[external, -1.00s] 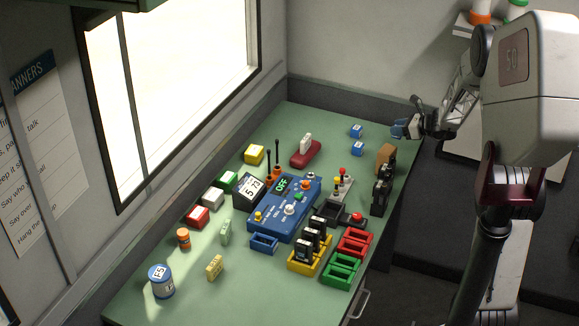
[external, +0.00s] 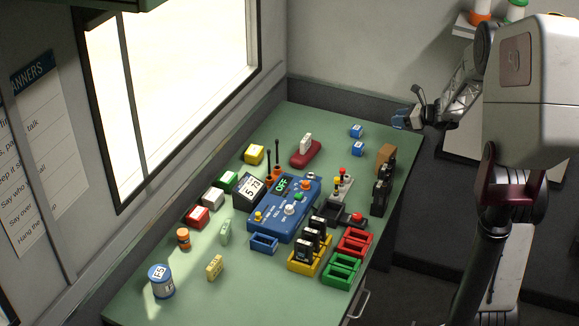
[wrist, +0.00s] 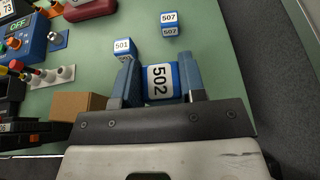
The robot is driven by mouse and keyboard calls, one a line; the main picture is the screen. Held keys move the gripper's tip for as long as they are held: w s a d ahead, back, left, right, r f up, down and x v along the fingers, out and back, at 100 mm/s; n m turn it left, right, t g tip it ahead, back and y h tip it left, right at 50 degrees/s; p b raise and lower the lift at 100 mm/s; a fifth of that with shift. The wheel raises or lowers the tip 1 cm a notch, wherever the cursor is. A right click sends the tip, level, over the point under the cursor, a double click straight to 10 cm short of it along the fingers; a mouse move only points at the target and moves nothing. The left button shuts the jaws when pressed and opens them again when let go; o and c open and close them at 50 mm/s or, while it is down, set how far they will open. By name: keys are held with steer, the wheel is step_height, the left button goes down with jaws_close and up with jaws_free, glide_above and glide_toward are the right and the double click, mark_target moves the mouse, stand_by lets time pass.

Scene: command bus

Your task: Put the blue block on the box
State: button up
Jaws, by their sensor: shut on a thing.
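My gripper (external: 401,120) is shut on a blue block with a white label reading 502 (wrist: 159,83), between its two blue fingers in the wrist view. In the external view it hangs above the table's far right part; the held block is hard to tell from the fingers there. The brown box (external: 386,154) stands near the table's right edge. In the wrist view the box (wrist: 78,106) is left of my gripper, with nothing seen on top. Two other blue blocks, 501 (wrist: 123,48) and 507 (wrist: 169,25), rest on the green table.
Black radios (external: 382,190) stand close in front of the box. A blue control unit (external: 272,222), a red stapler-like object (external: 306,155) and coloured trays (external: 343,270) fill the middle of the table (external: 310,122). Some table around the loose blocks is clear.

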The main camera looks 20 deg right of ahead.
steer(key=shift+w+a, duration=0.1)
steer(key=shift+a, duration=0.05)
steer(key=w+a+r+n+g+y, duration=0.15)
steer(key=w+a, duration=0.45)
steer(key=a, duration=0.6)
step_height(320, 180, up, 3)
steer(key=n+g+y, duration=0.2)
steer(key=n+g, duration=0.2)
glide_above(254, 150)
steer(key=shift+f, duration=0.1)
steer(key=shift+f+m+t, duration=0.15)
steer(key=shift+m+t, duration=0.1)
steer(key=shift+t, duration=0.1)
steer(key=shift+f, duration=2.95)
steer(key=shift+f, duration=1.9)
